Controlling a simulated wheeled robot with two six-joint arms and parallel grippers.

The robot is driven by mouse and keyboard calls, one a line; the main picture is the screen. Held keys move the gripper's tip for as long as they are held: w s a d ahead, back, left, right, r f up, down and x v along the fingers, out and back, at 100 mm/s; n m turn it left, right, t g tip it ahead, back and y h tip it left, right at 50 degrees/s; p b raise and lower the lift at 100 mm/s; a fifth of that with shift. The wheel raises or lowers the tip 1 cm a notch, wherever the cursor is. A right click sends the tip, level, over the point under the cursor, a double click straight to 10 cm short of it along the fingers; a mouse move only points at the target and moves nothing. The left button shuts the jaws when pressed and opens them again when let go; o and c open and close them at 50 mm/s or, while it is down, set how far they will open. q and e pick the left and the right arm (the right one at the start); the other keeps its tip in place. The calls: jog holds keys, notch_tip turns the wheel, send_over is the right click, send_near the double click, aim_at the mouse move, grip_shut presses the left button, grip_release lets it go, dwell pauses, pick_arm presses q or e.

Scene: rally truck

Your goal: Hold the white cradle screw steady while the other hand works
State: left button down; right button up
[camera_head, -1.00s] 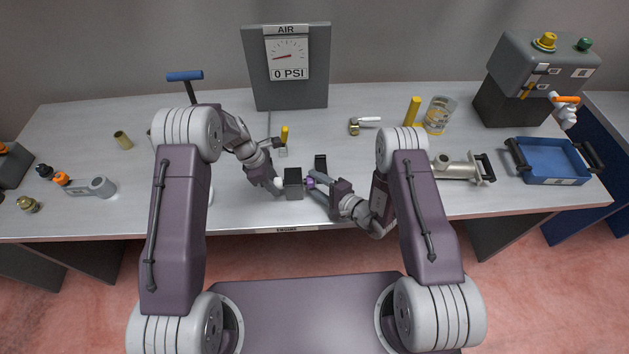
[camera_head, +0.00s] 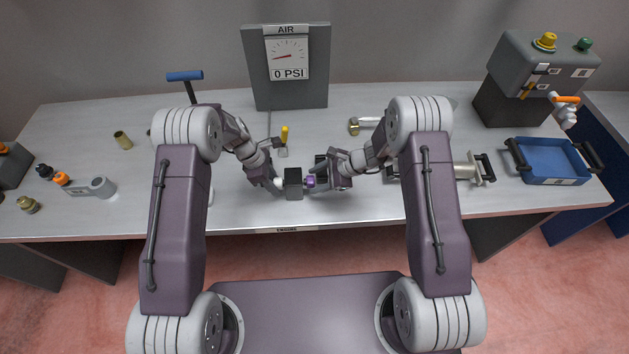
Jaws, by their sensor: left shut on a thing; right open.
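A small dark grey block (camera_head: 293,188) stands near the table's front edge. The white cradle screw (camera_head: 279,183) sticks out of its left side. My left gripper (camera_head: 274,182) is shut on the white screw, and its fingers hide part of it. A small purple piece (camera_head: 310,181) sticks out of the block's right side. My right gripper (camera_head: 321,178) is open just right of the purple piece. I cannot tell whether its fingers touch or surround that piece.
A grey panel with a gauge (camera_head: 288,62) reading 0 PSI stands at the back. A yellow-handled tool (camera_head: 284,138) and a hammer-like tool (camera_head: 356,126) lie behind the grippers. A blue tray (camera_head: 552,160) is at the right.

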jog(key=shift+w+m+g, duration=0.1)
jog(key=shift+m+g, duration=0.5)
jog(key=shift+g, duration=0.8)
jog(key=c, duration=1.1)
jog(key=shift+s+n+t, duration=0.25)
jog(key=shift+n+t, duration=0.25)
jog(key=shift+t, duration=0.7)
jog(key=t, duration=0.1)
jog(key=n+t, duration=0.1)
jog(key=t, duration=0.1)
jog(key=shift+s+f+n+t, duration=0.2)
jog(key=shift+s+n+t, duration=0.1)
jog(key=o, duration=1.1)
jog(key=shift+w+r+y, duration=0.1)
jog(key=shift+y, duration=0.2)
jog(key=shift+v, duration=2.5)
